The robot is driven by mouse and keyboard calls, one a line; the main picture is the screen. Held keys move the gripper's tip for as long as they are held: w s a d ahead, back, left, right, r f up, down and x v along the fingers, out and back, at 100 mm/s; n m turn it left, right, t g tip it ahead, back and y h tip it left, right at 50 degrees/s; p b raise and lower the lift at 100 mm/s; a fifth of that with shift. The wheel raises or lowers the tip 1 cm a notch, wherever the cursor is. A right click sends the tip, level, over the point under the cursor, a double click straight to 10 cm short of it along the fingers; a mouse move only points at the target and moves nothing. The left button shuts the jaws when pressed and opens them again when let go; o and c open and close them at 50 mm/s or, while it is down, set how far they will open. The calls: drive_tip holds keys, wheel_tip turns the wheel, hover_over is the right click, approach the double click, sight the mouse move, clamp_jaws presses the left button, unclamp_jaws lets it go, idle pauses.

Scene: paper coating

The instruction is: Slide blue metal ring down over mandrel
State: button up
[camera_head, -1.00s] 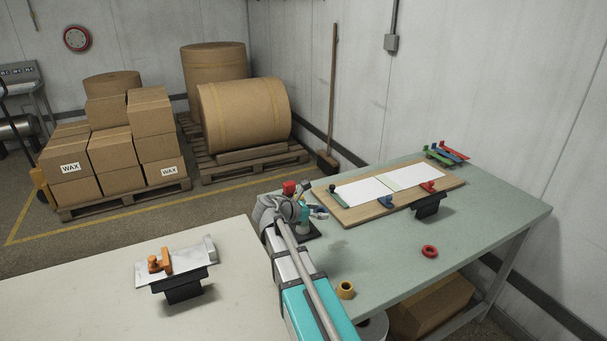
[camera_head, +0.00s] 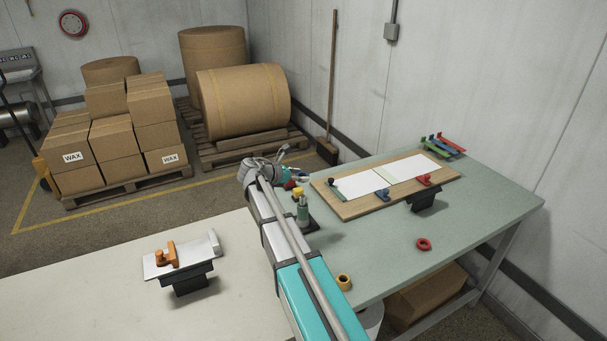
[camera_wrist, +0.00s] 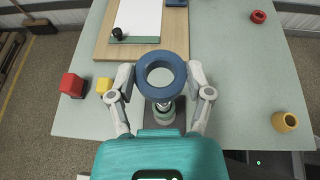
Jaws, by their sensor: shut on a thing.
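The blue metal ring (camera_wrist: 176,96) is held between the two fingers of my gripper (camera_wrist: 162,82), its round hole facing the wrist camera. A green upright post on a dark base, probably the mandrel (camera_head: 302,213), stands below and slightly nearer than the gripper. The ring appears apart from it. In the wrist view a green and pale part shows below the ring; I cannot tell whether it is the mandrel.
A red block (camera_wrist: 72,84) and a yellow block (camera_wrist: 104,86) are left of my gripper. A wooden board (camera_head: 350,208) with white sheets lies beyond. A cream table (camera_head: 90,275) stands at left.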

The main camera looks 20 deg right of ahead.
drive_tip(key=shift+f, duration=0.1)
drive_tip(key=shift+f+b, duration=2.8)
drive_tip(key=shift+b, duration=0.05)
drive_tip(key=shift+f+b, duration=2.05)
drive_tip(key=shift+b, duration=0.05)
idle(0.5)
drive_tip(key=o, duration=1.1)
drive_tip(key=shift+o, duration=0.2)
drive_tip(key=shift+r, duration=0.2)
wheel_tip(320, 180, up, 10)
drive_tip(key=p, duration=1)
drive_tip(key=shift+f, duration=0.2)
